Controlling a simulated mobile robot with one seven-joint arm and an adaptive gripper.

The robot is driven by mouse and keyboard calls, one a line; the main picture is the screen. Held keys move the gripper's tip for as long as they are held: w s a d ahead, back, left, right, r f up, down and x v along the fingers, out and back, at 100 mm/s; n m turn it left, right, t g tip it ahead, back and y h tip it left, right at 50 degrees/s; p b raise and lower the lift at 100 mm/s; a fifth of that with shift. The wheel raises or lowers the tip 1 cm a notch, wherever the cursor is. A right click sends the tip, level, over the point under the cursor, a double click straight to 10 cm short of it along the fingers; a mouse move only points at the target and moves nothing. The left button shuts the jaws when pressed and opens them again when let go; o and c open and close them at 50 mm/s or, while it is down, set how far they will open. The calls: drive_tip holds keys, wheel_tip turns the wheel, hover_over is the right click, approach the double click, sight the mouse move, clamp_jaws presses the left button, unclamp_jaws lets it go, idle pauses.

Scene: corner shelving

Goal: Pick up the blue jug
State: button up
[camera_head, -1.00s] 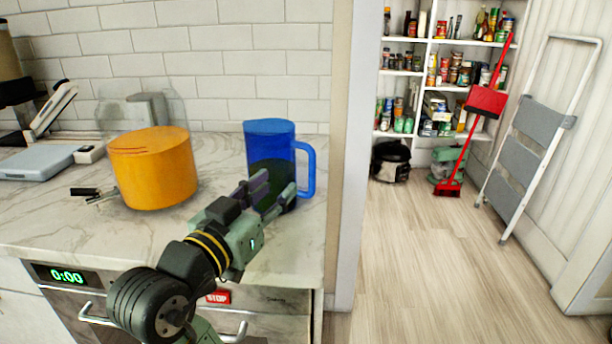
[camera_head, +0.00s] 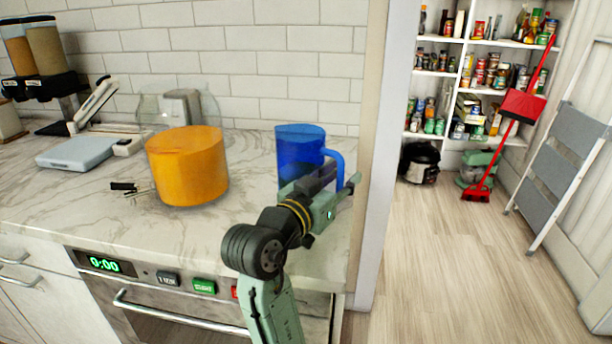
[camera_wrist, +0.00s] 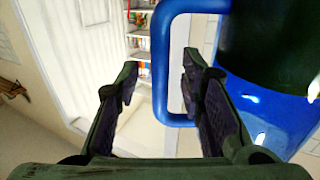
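The blue jug (camera_head: 297,146) stands upright on the marble counter, close to its right end, with its handle (camera_head: 337,163) toward the right. In the wrist view the jug's body (camera_wrist: 262,118) fills the right side, and its handle (camera_wrist: 161,72) shows as a blue loop. My gripper (camera_head: 345,182) is in front of the jug's handle side and hides the lower part of the jug. In the wrist view my gripper (camera_wrist: 158,85) is open, with the handle's upright part seen between its two fingers. I cannot tell whether a finger touches the jug.
An orange pot (camera_head: 187,168) stands left of the jug, with small dark items (camera_head: 130,188) beside it. A wall edge (camera_head: 376,150) rises just right of the counter's end. A step ladder (camera_head: 560,150) and red broom (camera_head: 500,140) stand farther right; the floor between is clear.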

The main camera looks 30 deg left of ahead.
drive_tip(key=shift+w, duration=0.1)
drive_tip(key=shift+c, duration=0.2)
clamp_jaws()
idle(0.6)
drive_tip(key=shift+r, duration=0.1)
